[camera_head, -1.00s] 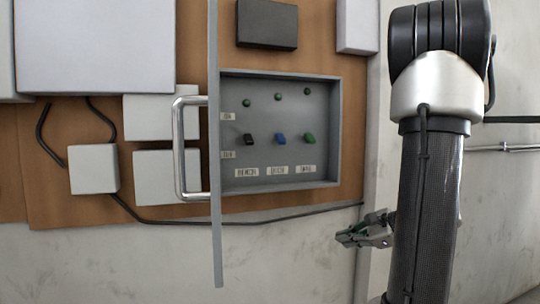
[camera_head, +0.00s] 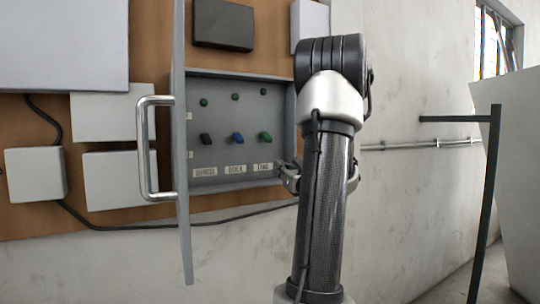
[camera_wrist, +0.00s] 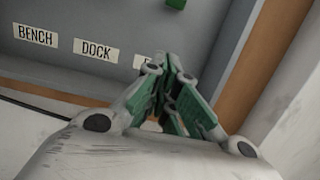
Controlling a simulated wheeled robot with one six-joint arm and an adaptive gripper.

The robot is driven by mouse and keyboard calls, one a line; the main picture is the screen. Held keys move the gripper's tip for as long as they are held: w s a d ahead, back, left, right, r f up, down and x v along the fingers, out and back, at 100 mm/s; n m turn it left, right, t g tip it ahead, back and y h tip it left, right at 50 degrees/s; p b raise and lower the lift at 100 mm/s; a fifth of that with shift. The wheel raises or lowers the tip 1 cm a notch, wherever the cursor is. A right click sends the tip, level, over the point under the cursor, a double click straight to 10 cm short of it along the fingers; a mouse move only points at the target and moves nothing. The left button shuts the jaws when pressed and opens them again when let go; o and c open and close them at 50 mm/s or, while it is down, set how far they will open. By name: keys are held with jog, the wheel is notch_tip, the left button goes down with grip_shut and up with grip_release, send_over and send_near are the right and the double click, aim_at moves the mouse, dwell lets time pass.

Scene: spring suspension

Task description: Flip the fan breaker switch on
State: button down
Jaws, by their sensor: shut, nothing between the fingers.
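The grey breaker box (camera_head: 291,112) hangs open on the wall, with a black, a blue and a green switch in a row. The green switch (camera_head: 265,138) is at the right, above a label that seems to read FAN (camera_head: 265,167). The wrist view shows only the green switch's lower part (camera_wrist: 176,4) at the top edge. My gripper (camera_head: 283,168) is shut and empty at the box's lower right corner, below the green switch and apart from it. In the wrist view my green-padded fingers (camera_wrist: 171,62) partly cover the third label.
The box's open door (camera_head: 183,240) stands edge-on at the left, with a metal handle (camera_head: 143,150) sticking out. The box's right wall is close beside my gripper. A cable (camera_head: 230,219) runs below the box. A metal stand (camera_head: 485,200) is at the far right.

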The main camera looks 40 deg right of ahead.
aim_at(263, 157)
jog(key=x, duration=1)
jog(key=shift+w, duration=0.1)
jog(key=s+r, duration=0.1)
jog(key=r, duration=0.1)
jog(key=shift+s+a+r, duration=0.15)
jog(key=shift+s+r, duration=0.45)
jog(key=shift+r, duration=0.1)
jog(key=shift+a+r, duration=0.1)
